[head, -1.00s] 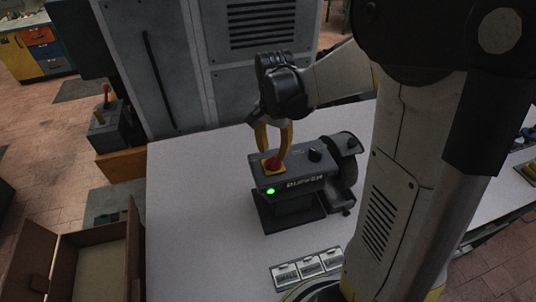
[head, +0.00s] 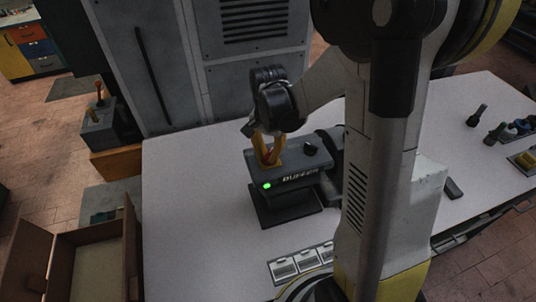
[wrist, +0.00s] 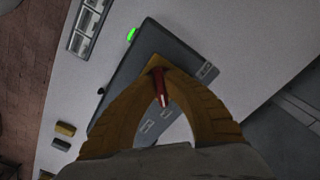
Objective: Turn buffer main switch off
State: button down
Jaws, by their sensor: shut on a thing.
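The buffer (head: 292,181) is a dark grey box on the white bench, with its name on the front. Its green lamp (head: 267,186) glows, and also shows in the wrist view (wrist: 131,35). The red main switch handle (wrist: 161,88) sits on the box's top, on a yellow plate that is mostly hidden now. My gripper (head: 266,160) comes down on it from above, its yellow fingers shut on the red handle. In the wrist view, the handle shows between the fingertips (wrist: 158,66). The handle's exact angle is hard to tell.
A black knob (head: 310,149) stands on the buffer's top, right of my fingers. White label plates (head: 298,263) lie at the bench's front. A grey cabinet (head: 220,60) stands behind. An open brown box (head: 98,265) is at lower left. The bench left of the buffer is clear.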

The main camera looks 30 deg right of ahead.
jog(key=shift+f, duration=0.1)
jog(key=n+b, duration=0.2)
jog(key=n, duration=0.2)
jog(key=shift+s+b, duration=0.1)
jog(key=shift+b, duration=0.3)
jog(key=n+b, duration=0.1)
jog(key=n, duration=0.3)
jog(key=shift+d+b, duration=0.2)
jog(key=shift+b, duration=0.15)
jog(key=shift+n, duration=0.5)
jog(key=c, duration=1.5)
grip_release()
notch_tip(320, 180, up, 12)
jog(key=shift+r, duration=0.1)
